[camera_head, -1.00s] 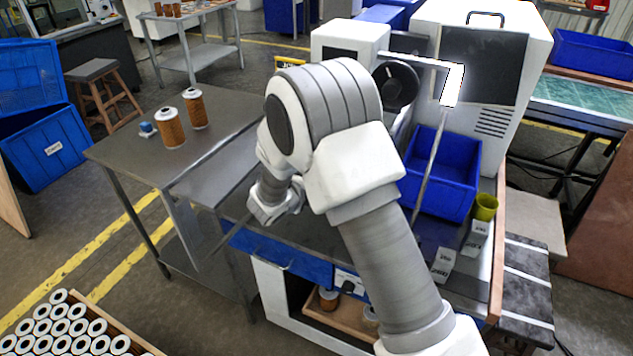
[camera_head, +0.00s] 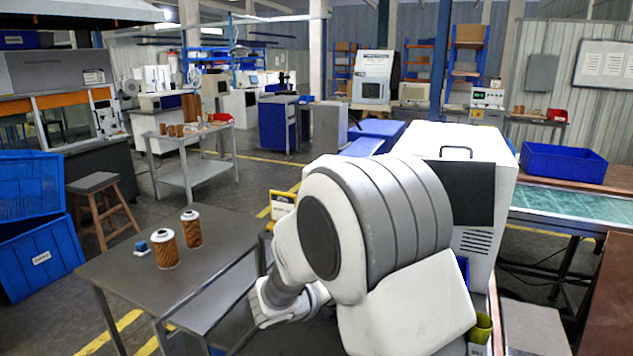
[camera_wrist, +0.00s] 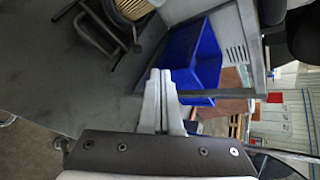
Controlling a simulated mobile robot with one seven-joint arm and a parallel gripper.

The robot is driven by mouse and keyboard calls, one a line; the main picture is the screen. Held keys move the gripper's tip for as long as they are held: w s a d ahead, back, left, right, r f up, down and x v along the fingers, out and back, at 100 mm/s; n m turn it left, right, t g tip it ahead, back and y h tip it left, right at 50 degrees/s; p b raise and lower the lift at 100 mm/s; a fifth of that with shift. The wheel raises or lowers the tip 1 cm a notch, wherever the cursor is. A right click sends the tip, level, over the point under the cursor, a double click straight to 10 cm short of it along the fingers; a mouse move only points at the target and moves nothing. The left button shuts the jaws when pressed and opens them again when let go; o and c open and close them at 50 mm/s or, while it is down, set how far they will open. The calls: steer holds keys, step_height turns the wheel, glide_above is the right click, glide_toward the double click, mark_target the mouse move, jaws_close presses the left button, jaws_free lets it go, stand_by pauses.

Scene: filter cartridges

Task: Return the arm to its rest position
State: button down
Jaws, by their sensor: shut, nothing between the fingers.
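My gripper (camera_wrist: 160,74) shows in the wrist view with its two pale fingers together and nothing between them. In the head view my bent white and grey arm fills the lower middle, and my gripper cannot be made out there. In the wrist view a tan ribbed round part, apparently a filter cartridge (camera_wrist: 134,8), shows at the top edge, beyond the fingertips. A blue bin (camera_wrist: 207,60) lies to the right of the fingers, apart from them. Two brown filter cartridges, one nearer (camera_head: 166,251) and one farther (camera_head: 191,230), stand upright on the grey table.
The grey metal table (camera_head: 120,285) is left of my arm, with a small blue object (camera_head: 142,248) on it. A white machine (camera_head: 505,165) stands close behind my arm. A yellow-green cup (camera_head: 481,327) is at its right. Blue crates (camera_head: 32,255) and a stool (camera_head: 92,183) stand at the left.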

steer(key=s+d+r+m+g+y, duration=0.1)
steer(key=s+d+r+m+g, duration=0.1)
steer(key=s+d+r+m, duration=0.7)
steer(key=s+d+r+m+g, duration=0.35)
steer(key=s+m, duration=0.35)
steer(key=m, duration=0.5)
steer(key=s+a+r+m+t+y, duration=0.2)
steer(key=s+m+y, duration=0.3)
steer(key=s+m, duration=0.9)
steer(key=r+m, duration=0.1)
steer(key=m, duration=0.3)
steer(key=shift+a+m+y+p, duration=0.25)
steer(key=shift+m+y+p, duration=0.05)
steer(key=shift+m+y, duration=0.1)
steer(key=shift+a+r, duration=0.1)
